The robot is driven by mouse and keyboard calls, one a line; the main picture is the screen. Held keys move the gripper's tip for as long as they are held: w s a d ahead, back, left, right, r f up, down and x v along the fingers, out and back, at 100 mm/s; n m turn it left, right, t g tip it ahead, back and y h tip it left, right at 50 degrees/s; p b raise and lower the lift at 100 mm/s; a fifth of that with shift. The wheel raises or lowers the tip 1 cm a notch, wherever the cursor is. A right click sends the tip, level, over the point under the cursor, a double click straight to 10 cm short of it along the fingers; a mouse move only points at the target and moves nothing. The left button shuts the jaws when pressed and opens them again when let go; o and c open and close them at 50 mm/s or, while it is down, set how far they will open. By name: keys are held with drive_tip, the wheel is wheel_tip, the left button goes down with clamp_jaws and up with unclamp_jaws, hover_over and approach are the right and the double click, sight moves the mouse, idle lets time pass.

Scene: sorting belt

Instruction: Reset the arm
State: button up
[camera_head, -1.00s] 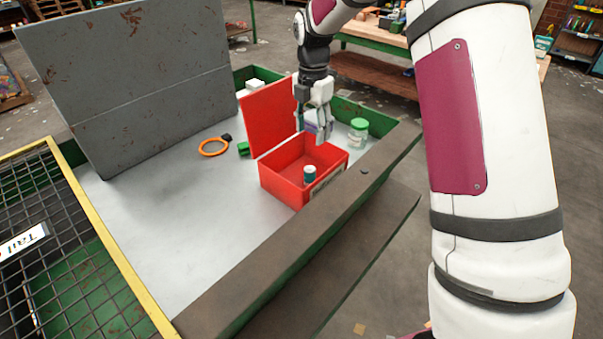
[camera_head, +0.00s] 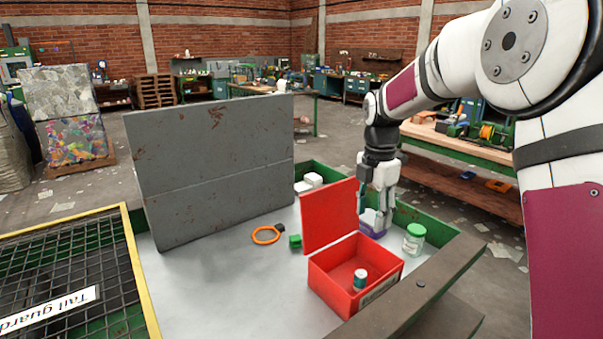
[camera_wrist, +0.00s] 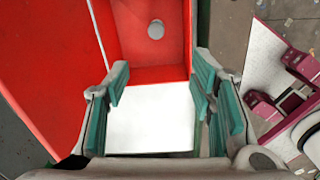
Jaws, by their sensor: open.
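My gripper (camera_head: 375,215) points down just beyond the far rim of the red box (camera_head: 330,291), beside its raised lid (camera_head: 329,216). The fingers are apart with teal pads, and the wrist view shows the gap between them (camera_wrist: 160,88). A small can with a white top (camera_head: 360,279) stands inside the box; its round top shows in the wrist view (camera_wrist: 155,29). A flat white surface (camera_wrist: 150,125) lies below the gap; I cannot tell what it is. A purple item (camera_head: 372,224) is partly hidden behind the fingers.
A green-lidded jar (camera_head: 414,239) stands right of the box. A grey panel (camera_head: 215,160) rises at the back left; a mesh guard (camera_head: 70,275) is front left.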

drive_tip(key=s+r+m+t, duration=0.1)
drive_tip(key=s+r+m, duration=0.45)
drive_tip(key=s, duration=0.25)
drive_tip(key=s+r+m+t, duration=0.1)
drive_tip(key=s+r+m, duration=0.45)
drive_tip(key=s, duration=0.35)
drive_tip(key=s+f+m+t, duration=0.2)
drive_tip(key=s+m, duration=1)
drive_tip(key=s, duration=0.5)
drive_tip(key=shift+d+f+t, duration=0.2)
drive_tip(key=shift+f+t, duration=0.1)
drive_tip(key=shift+f, duration=0.1)
drive_tip(key=shift+c, duration=0.2)
